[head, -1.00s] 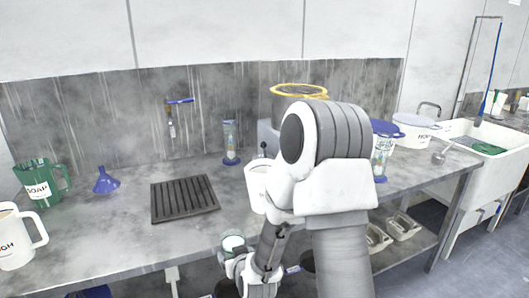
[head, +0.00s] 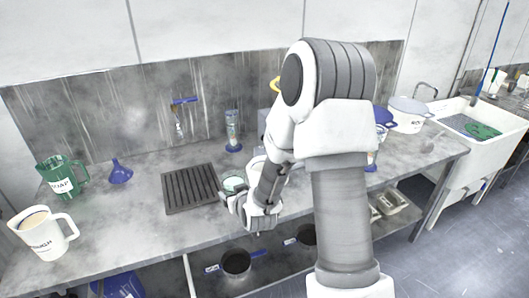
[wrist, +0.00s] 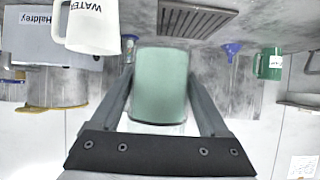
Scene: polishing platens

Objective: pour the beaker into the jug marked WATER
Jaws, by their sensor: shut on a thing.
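My gripper (head: 236,199) is shut on the beaker (wrist: 160,88), which holds something pale green. In the head view the beaker (head: 233,183) is above the bench near the drain grate's right corner, and looks roughly upright. The white jug marked WATER (wrist: 93,27) shows in the wrist view, upside down there, near the beaker and apart from it in the picture. In the head view most of this jug (head: 256,163) is hidden behind my arm. Its inside is not visible.
A green SOAP jug (head: 62,180), a blue funnel (head: 120,173) and another white jug (head: 46,240) with beige contents stand to the left. A dark drain grate (head: 190,188) lies mid-bench. A cylinder (head: 233,132) stands behind. A large pot (wrist: 58,90) shows in the wrist view.

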